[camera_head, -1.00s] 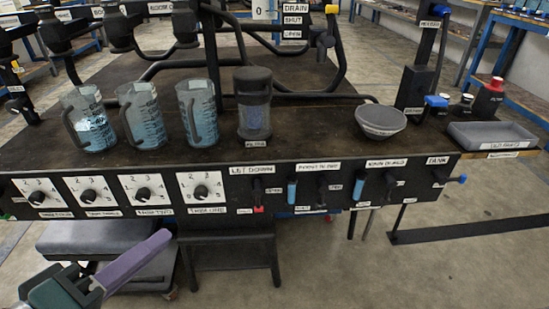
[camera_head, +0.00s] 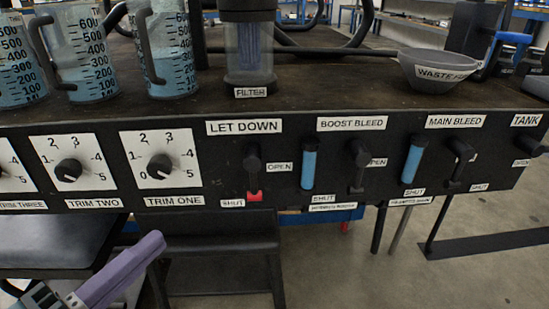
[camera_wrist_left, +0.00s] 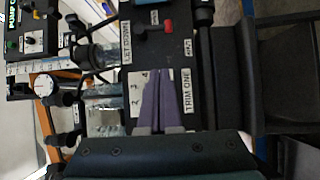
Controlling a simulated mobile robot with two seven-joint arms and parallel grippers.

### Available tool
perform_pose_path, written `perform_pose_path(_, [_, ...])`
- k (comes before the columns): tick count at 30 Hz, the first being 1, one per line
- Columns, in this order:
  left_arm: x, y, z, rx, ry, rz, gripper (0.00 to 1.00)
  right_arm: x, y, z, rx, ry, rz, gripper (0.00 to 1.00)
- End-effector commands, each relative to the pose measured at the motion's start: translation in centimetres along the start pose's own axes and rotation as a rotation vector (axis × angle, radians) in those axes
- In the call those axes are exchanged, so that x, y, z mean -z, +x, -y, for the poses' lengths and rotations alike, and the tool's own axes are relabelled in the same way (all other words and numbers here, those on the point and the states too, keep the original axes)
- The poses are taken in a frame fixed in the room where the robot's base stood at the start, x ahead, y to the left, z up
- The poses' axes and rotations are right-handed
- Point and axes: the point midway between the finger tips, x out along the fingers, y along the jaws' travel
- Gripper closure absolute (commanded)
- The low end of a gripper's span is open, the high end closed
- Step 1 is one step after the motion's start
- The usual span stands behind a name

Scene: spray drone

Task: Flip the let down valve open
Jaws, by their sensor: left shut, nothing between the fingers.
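The let down valve (camera_head: 253,168) is a black lever with a red tip on the front of the black panel, under the LET DOWN label (camera_head: 244,127). Its red tip (camera_head: 254,196) points down, beside the SHUT label; the OPEN label (camera_head: 280,167) is to its right. My left gripper (camera_head: 156,243) has purple fingers, shut and empty, below the panel and left of the valve. In the left wrist view the closed fingers (camera_wrist_left: 160,82) lie in front of the TRIM ONE dial, and the valve's red tip (camera_wrist_left: 168,26) shows beyond them. My right gripper is out of view.
The TRIM ONE dial (camera_head: 160,167) is left of the valve. Measuring jugs and the filter (camera_head: 248,55) stand above on the bench. A dark stool (camera_head: 220,245) is below the panel.

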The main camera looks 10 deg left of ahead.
Motion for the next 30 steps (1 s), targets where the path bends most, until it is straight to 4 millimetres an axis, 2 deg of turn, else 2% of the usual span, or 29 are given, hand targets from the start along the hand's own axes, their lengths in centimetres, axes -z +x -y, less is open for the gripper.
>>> perform_pose_path(11, [0.0,0.7,0.0,-0.003,0.001,0.0,1.0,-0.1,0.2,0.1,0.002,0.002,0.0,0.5])
perform_pose_path(17, [0.0,3.9,0.2,-0.005,0.001,0.0,1.0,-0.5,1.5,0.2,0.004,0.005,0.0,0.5])
perform_pose_path(26, [0.0,10.3,0.2,-0.004,0.003,0.0,1.0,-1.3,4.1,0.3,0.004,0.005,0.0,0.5])
perform_pose_path(30, [-1.6,11.7,0.1,-0.002,-0.002,-0.001,1.0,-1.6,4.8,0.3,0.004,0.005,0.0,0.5])
